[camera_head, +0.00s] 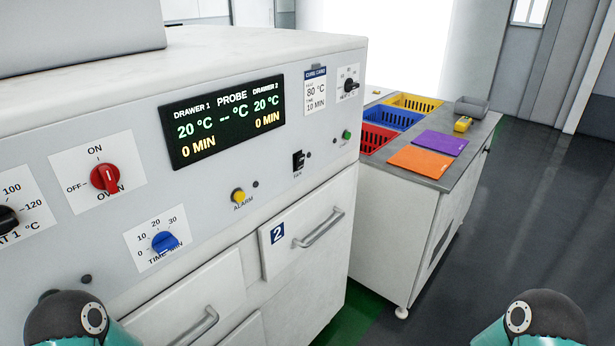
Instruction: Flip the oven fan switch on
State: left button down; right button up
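The fan switch (298,161) is a small black rocker on the oven's (245,180) light grey front panel, with a small FAN label below it. It sits under the right part of the display and above drawer 2. Its rocker position is too small to tell. Neither gripper is in view. Only rounded teal and dark parts of my arms show at the bottom left and bottom right corners, away from the switch.
The display (222,121) reads 20 °C for both drawers. A yellow alarm button (238,196), blue timer knob (165,242) and green button (347,134) are nearby. Drawer 2's handle (319,229) protrudes below. A side bench (400,195) with coloured bins stands right; floor beyond is clear.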

aim_at(300, 161)
jog(key=k, duration=1.15)
jog(key=z, duration=0.55)
jog(key=i, duration=2.05)
jog(key=u, duration=0.5)
